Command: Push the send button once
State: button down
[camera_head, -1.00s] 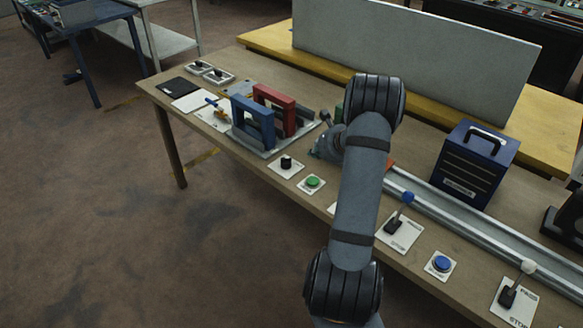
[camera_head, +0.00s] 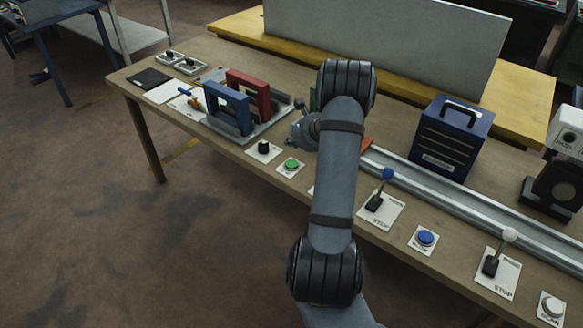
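Several push buttons stand on small white plates along the table's front edge. A green button (camera_head: 291,164) is left of my arm. A blue button (camera_head: 426,238) is right of my arm, and a white button (camera_head: 552,306) sits at the lower right corner. The labels of the green and blue buttons are too small to read, and the white one's label is partly cut off, so I cannot tell which is the send button. My arm rises across the middle of the view. Its far end is hidden behind its own links, and I cannot make out my gripper's fingers.
Two lever switches (camera_head: 380,205) (camera_head: 497,272) stand beside the blue button. A black knob (camera_head: 263,148) is left of the green button. Behind are blue and red frames (camera_head: 230,108), a metal rail (camera_head: 450,200) and a blue box (camera_head: 452,140). Floor at left is clear.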

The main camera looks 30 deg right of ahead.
jog(key=b, duration=0.3)
send_over(292, 165)
notch_tip(292, 165, down, 4)
jog(key=shift+f, duration=0.25)
jog(key=shift+f+b, duration=0.7)
jog(key=shift+b, duration=0.1)
jog(key=shift+f, duration=0.15)
dwell(0.3)
jog(key=shift+f+b, duration=0.25)
jog(key=shift+b, duration=0.4)
jog(key=shift+f+b, duration=0.45)
jog(key=shift+b, duration=0.05)
dwell(0.5)
jog(key=shift+r, duration=0.2)
jog(key=shift+r+p, duration=0.55)
jog(key=shift+r, duration=0.1)
jog(key=shift+r, duration=0.1)
